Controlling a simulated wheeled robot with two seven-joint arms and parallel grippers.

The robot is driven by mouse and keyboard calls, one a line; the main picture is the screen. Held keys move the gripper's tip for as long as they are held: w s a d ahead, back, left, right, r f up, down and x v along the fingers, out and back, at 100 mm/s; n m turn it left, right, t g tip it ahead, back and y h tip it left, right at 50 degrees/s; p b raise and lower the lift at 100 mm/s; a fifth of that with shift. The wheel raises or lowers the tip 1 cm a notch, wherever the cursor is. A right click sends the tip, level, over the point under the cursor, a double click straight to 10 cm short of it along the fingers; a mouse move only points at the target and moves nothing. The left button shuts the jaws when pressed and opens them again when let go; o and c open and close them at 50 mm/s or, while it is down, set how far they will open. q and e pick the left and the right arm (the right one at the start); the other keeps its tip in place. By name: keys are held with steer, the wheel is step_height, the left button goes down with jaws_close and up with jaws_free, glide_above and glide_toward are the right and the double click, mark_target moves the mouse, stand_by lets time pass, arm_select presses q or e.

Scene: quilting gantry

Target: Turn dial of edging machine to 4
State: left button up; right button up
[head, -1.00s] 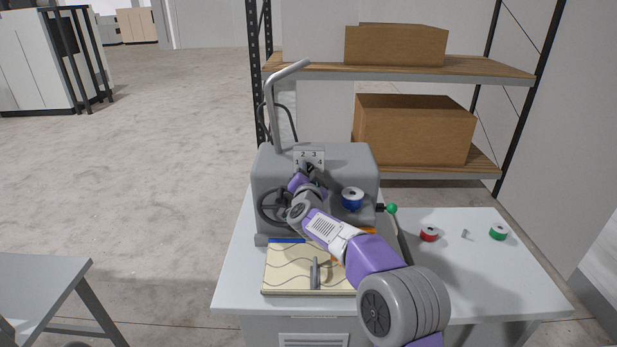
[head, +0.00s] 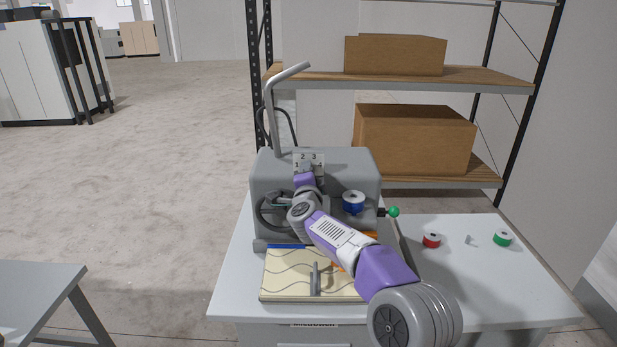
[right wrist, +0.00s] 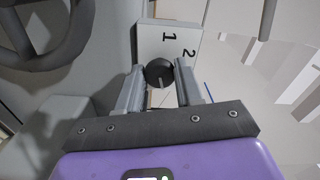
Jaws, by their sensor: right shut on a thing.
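The grey edging machine (head: 350,168) stands on the white table, with a number plate (head: 302,158) on its upper front. My right gripper (head: 308,173) is at the plate and hides the dial in the head view. In the right wrist view the black dial (right wrist: 159,73) sits between the fingertips of my right gripper (right wrist: 160,80), which is shut on it. A pale mark shows on the dial's face; I cannot tell which number it points to. My left gripper is not in view.
A dark handwheel (head: 268,212) is left of my right forearm. A blue spool (head: 353,203) and a green-knobbed lever (head: 393,212) are to the right. Patterned fabric (head: 285,283) lies in front. A red spool (head: 431,241) and a green spool (head: 503,239) stand on the table.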

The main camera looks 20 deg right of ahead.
stand_by(0.5)
steer(key=o, duration=1)
steer(key=shift+o, duration=0.2)
steer(key=b+v, duration=0.1)
steer(key=v, duration=0.6)
steer(key=shift+s, duration=0.25)
steer(key=shift+a, duration=0.15)
steer(key=shift+r, duration=0.15)
